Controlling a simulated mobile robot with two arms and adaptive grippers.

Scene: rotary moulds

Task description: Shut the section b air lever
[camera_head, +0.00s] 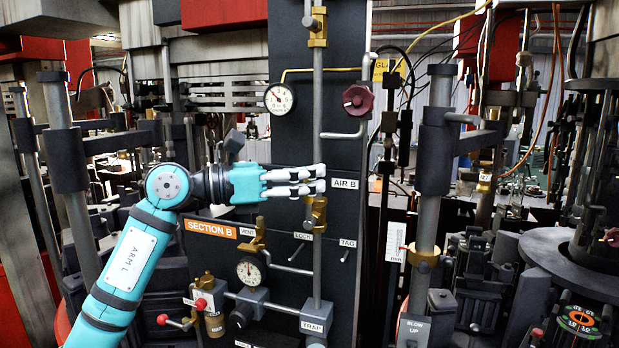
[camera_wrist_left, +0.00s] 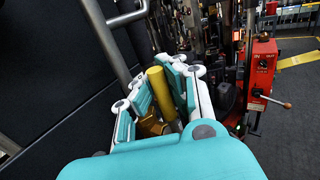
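My left gripper (camera_head: 322,179) reaches in from the left to the dark section B panel, just left of the AIR B label (camera_head: 345,184). Its two fingers lie one above the other, with a narrow gap. The brass air valve (camera_head: 317,214) sits on the upright pipe just below them. In the left wrist view, the yellow air lever handle (camera_wrist_left: 160,88) stands between the fingers of my left gripper (camera_wrist_left: 165,80). The pads lie close against both sides, and the gripper looks shut on it. In the head view the fingers hide most of the handle. My right gripper is not in view.
A gauge (camera_head: 280,98) and a dark red handwheel (camera_head: 357,99) are above. The brass vent lever (camera_head: 257,238), a lower gauge (camera_head: 249,269) and red-knobbed levers (camera_head: 201,304) are below. A red box (camera_wrist_left: 263,68) with a lever stands at right in the wrist view.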

